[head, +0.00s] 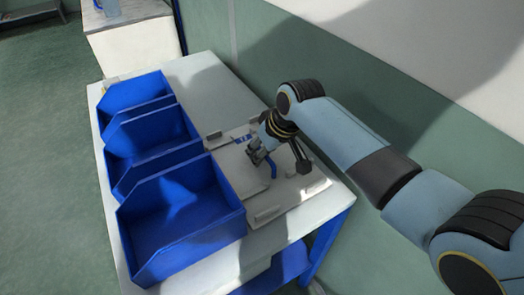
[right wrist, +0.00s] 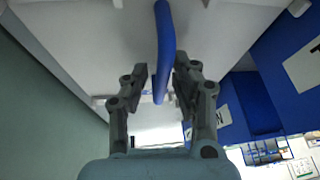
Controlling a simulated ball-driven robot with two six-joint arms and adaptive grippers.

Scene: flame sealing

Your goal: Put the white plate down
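The white plate (head: 240,172) is at the right part of the table, beside the blue bins, and looks flat and level. I cannot tell whether it touches what is under it. A curved blue handle (head: 272,166) stands at its right side. My right gripper (head: 259,154) is low over the plate, at the handle. In the right wrist view the blue handle (right wrist: 164,50) runs between the two fingertips (right wrist: 160,72), with a narrow gap on the left, so the fingers look open around it. My left gripper is in no view.
Several blue bins (head: 180,205) line the table's left side and look empty. Small pale blocks (head: 268,215) and a dark upright part (head: 301,160) stand around the plate. A green wall (head: 290,60) is behind. The white table (head: 205,75) has clear room at its far end.

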